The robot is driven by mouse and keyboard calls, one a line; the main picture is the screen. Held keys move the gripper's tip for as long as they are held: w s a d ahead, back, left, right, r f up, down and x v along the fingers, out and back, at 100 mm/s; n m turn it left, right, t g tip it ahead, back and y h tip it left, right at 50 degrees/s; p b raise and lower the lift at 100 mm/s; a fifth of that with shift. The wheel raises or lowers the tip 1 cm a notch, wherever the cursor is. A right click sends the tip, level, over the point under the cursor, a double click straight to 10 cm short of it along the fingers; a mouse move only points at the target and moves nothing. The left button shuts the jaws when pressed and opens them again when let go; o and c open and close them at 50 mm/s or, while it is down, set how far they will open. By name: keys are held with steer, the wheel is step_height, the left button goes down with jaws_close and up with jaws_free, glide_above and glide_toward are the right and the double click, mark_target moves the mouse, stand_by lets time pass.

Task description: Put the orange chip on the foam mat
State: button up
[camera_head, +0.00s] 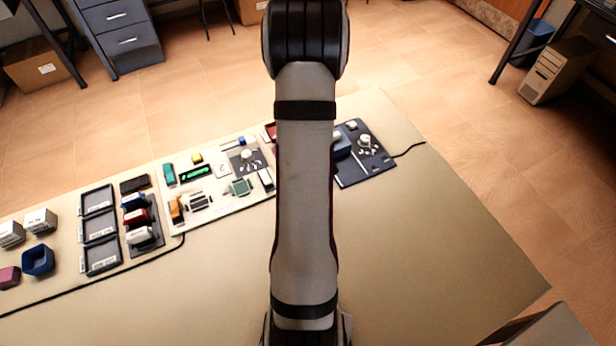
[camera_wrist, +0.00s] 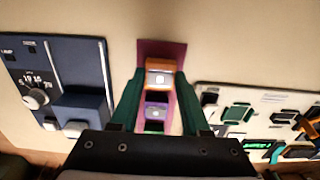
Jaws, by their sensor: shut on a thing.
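In the wrist view, my gripper (camera_wrist: 161,76) has its green fingers shut on the orange chip (camera_wrist: 160,65), a small block with an orange top and a paler side. A flat maroon pad (camera_wrist: 150,45), which looks like the foam mat, lies under and around the chip. I cannot tell whether the chip touches the pad or is just above it. Other small dark and purple parts (camera_wrist: 157,110) show between the fingers.
A dark blue panel with a dial (camera_wrist: 38,97) is left of the gripper in the wrist view. A white board with parts (camera_wrist: 215,92) is close on the right. Black trays (camera_head: 98,228) and several boxes stand at the table's left. The table's front right is clear.

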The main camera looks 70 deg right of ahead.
steer(key=shift+f, duration=0.65)
stand_by(0.6)
steer(key=o, duration=1.5)
steer(key=shift+r, duration=0.1)
steer(key=shift+r, duration=3.65)
